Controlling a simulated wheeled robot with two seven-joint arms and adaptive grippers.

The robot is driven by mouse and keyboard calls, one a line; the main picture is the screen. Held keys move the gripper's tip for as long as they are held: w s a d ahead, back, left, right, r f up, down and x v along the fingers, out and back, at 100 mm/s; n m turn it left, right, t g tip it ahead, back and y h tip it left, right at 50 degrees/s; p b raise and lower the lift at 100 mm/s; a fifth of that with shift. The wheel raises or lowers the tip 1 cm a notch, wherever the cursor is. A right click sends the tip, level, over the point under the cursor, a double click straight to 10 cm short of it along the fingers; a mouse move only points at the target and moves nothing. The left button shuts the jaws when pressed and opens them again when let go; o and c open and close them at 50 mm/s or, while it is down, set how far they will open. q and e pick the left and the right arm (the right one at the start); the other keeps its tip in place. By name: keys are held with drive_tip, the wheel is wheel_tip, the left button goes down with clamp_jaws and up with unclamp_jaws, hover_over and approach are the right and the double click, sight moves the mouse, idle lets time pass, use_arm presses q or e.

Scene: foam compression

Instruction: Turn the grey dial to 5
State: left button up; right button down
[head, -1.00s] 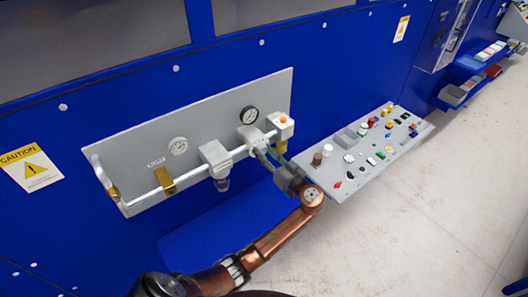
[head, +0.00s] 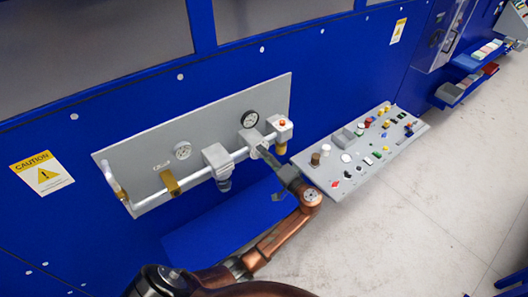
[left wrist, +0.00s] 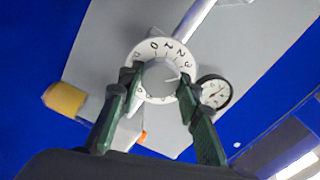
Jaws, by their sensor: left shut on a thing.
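The grey dial (left wrist: 160,78) sits inside a white ring (left wrist: 152,46) with black numbers in the left wrist view. The digits 0, 2 and 3 can be made out; the lower ring is partly hidden by my fingers. I cannot read clearly which number the dial points to. My left gripper (left wrist: 160,86) has one finger on each side of the dial and is shut on it. In the head view my left gripper (head: 264,153) reaches the grey regulator body (head: 250,138) on the pipe, and its fingers hide the dial. My right gripper is not in view.
A round gauge (head: 250,118) stands just above the regulator, and an orange-topped valve (head: 281,125) is close to its right. A second grey unit (head: 217,157) hangs to the left on the same pipe. A sloped control panel (head: 361,152) stands at the right.

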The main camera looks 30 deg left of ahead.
use_arm(q)
drive_tip(key=shift+m+p, duration=3.45)
drive_tip(key=shift+m, duration=1.35)
drive_tip(key=o, duration=1.2)
drive_tip(key=shift+c, duration=0.2)
drive_tip(key=v, duration=1.2)
drive_tip(key=shift+f, duration=0.1)
